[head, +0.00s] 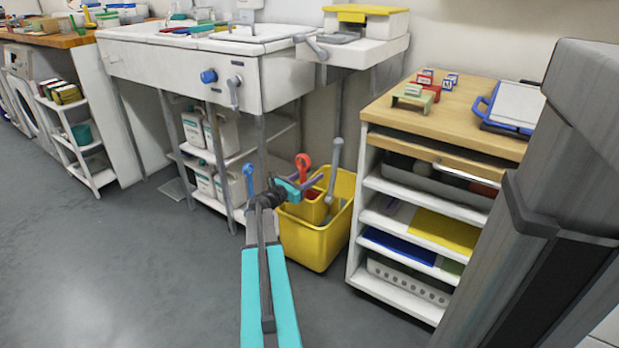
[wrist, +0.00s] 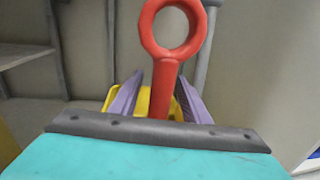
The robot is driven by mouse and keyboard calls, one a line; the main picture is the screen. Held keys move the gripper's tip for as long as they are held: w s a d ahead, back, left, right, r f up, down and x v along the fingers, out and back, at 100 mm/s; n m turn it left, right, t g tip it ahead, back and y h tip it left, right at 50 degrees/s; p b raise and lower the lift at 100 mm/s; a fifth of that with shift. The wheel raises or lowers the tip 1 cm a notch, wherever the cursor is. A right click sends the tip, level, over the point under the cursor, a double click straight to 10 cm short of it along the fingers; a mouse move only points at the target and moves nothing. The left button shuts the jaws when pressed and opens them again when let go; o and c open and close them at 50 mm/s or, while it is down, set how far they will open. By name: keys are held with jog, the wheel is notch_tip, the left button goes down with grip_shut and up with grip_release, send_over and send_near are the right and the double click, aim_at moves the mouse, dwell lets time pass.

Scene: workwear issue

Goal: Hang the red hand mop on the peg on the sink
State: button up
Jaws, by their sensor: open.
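The red hand mop shows as a red handle with a ring end (head: 303,161), standing up out of the yellow bucket; its lower end is hidden. In the wrist view the red handle (wrist: 163,88) rises between the two purple fingers of my gripper (wrist: 158,82), ring above the fingertips. My gripper (head: 306,185) is open at the bucket; whether a finger touches the handle I cannot tell. The white sink (head: 180,65) stands behind to the left. Its front carries a blue round fitting (head: 208,76) and a grey hanging piece (head: 234,93); which is the peg is unclear.
The yellow bucket (head: 318,245) also holds a grey handle (head: 337,155). A blue ring handle (head: 248,172) shows left of my gripper. A shelf unit with a wooden top (head: 465,120) stands close on the right. The floor at left is clear.

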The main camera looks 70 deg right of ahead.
grip_shut()
jog(key=shift+s+d+r+p, duration=0.1)
jog(key=shift+s+d+p, duration=0.1)
jog(key=shift+d, duration=0.25)
jog(key=shift+s+d+r+p, duration=0.1)
jog(key=shift+d+p, duration=0.1)
jog(key=shift+d, duration=0.2)
dwell(0.4)
grip_release()
jog(key=shift+w+a, duration=0.1)
jog(key=p+v, duration=0.4)
jog(key=v, duration=0.9)
jog(key=shift+w+a, duration=0.1)
jog(key=shift+a, duration=0.25)
